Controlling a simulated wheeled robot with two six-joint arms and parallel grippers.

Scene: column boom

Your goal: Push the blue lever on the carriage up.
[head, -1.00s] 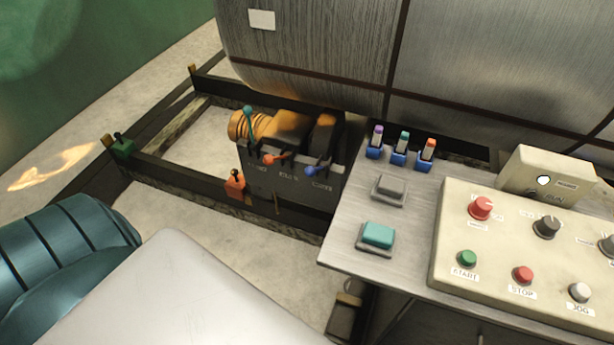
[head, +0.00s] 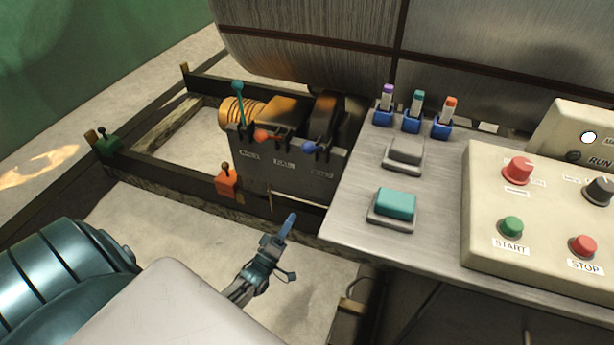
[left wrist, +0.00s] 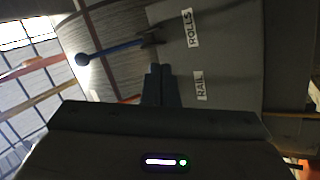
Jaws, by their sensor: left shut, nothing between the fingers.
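The blue lever (head: 308,147) is on the right of the dark carriage (head: 290,178), its ball knob sticking out from the front. It also shows in the left wrist view as a blue rod with a round knob (left wrist: 82,60), near the ROLLS label. A teal lever (head: 239,90) stands upright on the carriage and an orange lever (head: 262,135) juts out beside the blue one. My left gripper (head: 290,217) is shut and empty, below and in front of the carriage. In the left wrist view its fingertips (left wrist: 162,70) are apart from the blue lever. My right gripper is not in view.
A metal table with a control box (head: 540,215), a teal button (head: 396,203) and several coloured switches stands to the right. A small orange-red box with a lever (head: 227,180) sits on the rail left of the carriage. A large roll (head: 320,50) hangs behind.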

